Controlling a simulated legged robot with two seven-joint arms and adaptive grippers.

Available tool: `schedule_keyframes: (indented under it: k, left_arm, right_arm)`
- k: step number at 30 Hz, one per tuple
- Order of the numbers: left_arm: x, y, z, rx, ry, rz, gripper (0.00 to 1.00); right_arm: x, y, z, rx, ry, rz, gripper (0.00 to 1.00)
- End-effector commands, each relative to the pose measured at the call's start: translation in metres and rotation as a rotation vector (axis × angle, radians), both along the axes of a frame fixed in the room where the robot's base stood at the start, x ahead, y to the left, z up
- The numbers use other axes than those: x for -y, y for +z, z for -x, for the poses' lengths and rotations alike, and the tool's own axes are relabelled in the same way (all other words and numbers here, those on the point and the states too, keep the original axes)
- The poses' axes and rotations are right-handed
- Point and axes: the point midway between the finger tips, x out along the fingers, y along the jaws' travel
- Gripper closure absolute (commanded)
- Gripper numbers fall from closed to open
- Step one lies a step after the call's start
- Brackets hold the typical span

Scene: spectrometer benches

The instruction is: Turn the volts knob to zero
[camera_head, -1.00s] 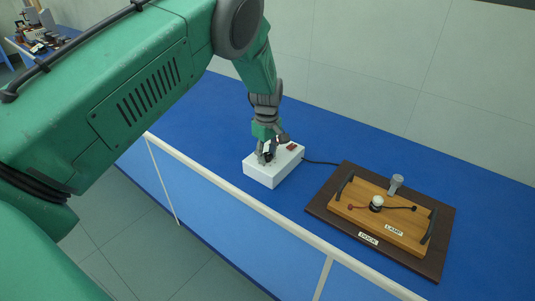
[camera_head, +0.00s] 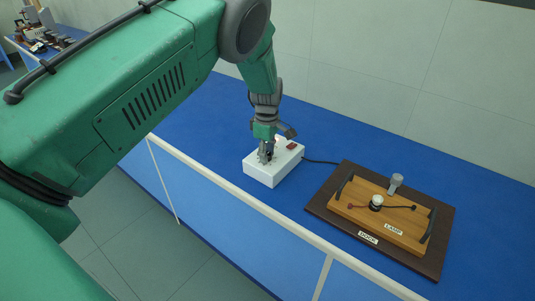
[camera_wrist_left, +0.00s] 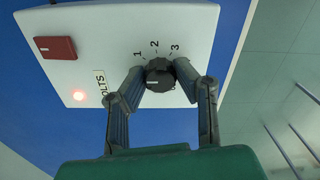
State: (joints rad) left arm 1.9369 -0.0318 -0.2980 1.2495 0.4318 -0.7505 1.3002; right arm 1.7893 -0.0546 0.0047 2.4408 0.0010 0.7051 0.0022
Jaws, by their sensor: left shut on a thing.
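The white volts box (camera_head: 262,170) stands on the blue bench in the head view. In the left wrist view, its top face (camera_wrist_left: 98,58) carries a black round volts knob (camera_wrist_left: 158,80), with the numbers 1, 2 and 3 beside it and a partly covered VOLTS label (camera_wrist_left: 101,88). My left gripper (camera_wrist_left: 160,72) is shut on the knob, one finger on each side. A small pale mark shows on the knob; which number it points to is unclear. In the head view, my left gripper (camera_head: 267,153) reaches down onto the box and hides the knob. My right gripper is not in view.
A red switch (camera_wrist_left: 55,47) and a glowing light (camera_wrist_left: 79,95) are on the box. A cable runs right toward a dark dock board (camera_head: 318,206) bearing a wooden lamp board (camera_head: 350,213). The bench's pale front rail (camera_head: 235,192) runs close by.

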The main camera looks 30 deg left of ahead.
Motion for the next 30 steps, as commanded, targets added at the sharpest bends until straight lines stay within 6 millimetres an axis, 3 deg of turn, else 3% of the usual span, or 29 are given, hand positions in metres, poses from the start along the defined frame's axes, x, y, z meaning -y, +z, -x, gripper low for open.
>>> schedule_keyframes:
  k: [3, 4, 5, 17, 20, 30]
  left_arm:
    - [-0.002, 0.006, -0.006, 0.019, 0.0, -0.005, 1.0]
    - [-0.002, 0.006, -0.006, 0.019, -0.001, -0.005, 0.63]
    - [-0.002, 0.006, -0.006, 0.019, -0.001, -0.005, 0.54]
    - [0.0, 0.007, -0.002, 0.007, -0.001, -0.001, 0.54]
    - [0.0, 0.02, -0.003, 0.009, -0.002, -0.001, 0.54]
    - [0.0, 0.09, -0.004, 0.01, -0.002, -0.001, 0.54]
  right_arm:
    - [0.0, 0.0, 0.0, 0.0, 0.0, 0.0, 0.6]
    - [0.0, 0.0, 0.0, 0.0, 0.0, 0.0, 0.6]
    - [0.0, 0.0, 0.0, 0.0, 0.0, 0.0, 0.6]
    - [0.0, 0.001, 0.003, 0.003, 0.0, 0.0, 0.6]
    - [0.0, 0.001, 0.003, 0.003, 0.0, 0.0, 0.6]
    - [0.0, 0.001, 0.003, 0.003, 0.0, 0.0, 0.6]
